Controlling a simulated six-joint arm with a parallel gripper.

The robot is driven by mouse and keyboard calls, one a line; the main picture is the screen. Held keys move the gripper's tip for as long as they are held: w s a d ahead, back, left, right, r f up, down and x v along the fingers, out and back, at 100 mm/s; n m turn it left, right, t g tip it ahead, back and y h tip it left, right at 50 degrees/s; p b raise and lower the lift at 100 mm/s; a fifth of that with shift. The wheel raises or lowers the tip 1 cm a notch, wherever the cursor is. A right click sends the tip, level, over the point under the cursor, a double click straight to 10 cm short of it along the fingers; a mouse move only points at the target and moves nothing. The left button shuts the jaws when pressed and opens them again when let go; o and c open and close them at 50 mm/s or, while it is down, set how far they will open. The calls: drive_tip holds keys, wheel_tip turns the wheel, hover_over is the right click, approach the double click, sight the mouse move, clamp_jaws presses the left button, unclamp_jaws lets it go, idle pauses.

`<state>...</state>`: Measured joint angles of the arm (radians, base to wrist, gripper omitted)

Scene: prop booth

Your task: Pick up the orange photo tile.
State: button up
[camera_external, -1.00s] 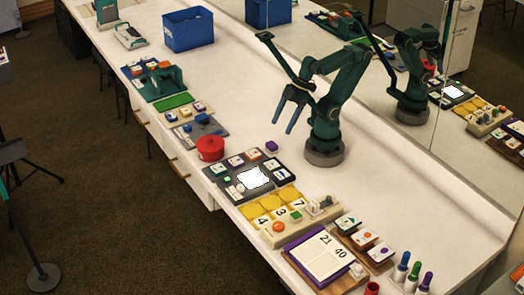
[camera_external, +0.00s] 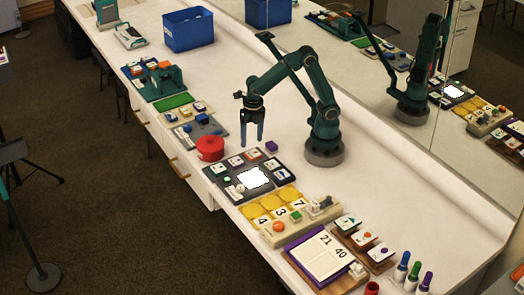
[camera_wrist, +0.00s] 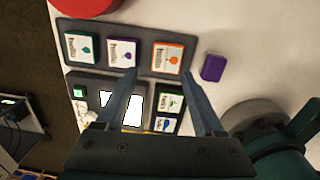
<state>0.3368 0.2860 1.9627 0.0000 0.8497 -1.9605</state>
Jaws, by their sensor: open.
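The orange photo tile (camera_wrist: 167,57) is a white card with an orange border and an orange picture. It lies at the right end of a row of three on a dark grey rack, and shows small in the external view (camera_external: 252,154). Beside it in the wrist view are a purple-bordered tile (camera_wrist: 121,52) and a green-bordered tile (camera_wrist: 85,49). My gripper (camera_external: 252,141) is open and empty, pointing down above the orange tile's end of the rack. In the wrist view its fingertips (camera_wrist: 160,73) lie apart, just below the tile in the picture.
A purple block (camera_wrist: 212,68) sits right of the rack. A red round pot (camera_external: 210,148) stands close on the rack's other side. A dark board with a bright white screen (camera_external: 254,178) and more tiles adjoins the rack. The white counter (camera_external: 400,215) near my base is largely clear.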

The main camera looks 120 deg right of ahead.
sight(253, 153)
drive_tip(key=shift+s+d+f+g, duration=0.1)
drive_tip(key=shift+s+f+g, duration=0.1)
drive_tip(key=shift+f, duration=0.25)
drive_tip(key=shift+s+d+f+g, duration=0.1)
drive_tip(key=shift+s+f, duration=0.1)
drive_tip(key=shift+f, duration=2.45)
drive_tip(key=c, duration=1)
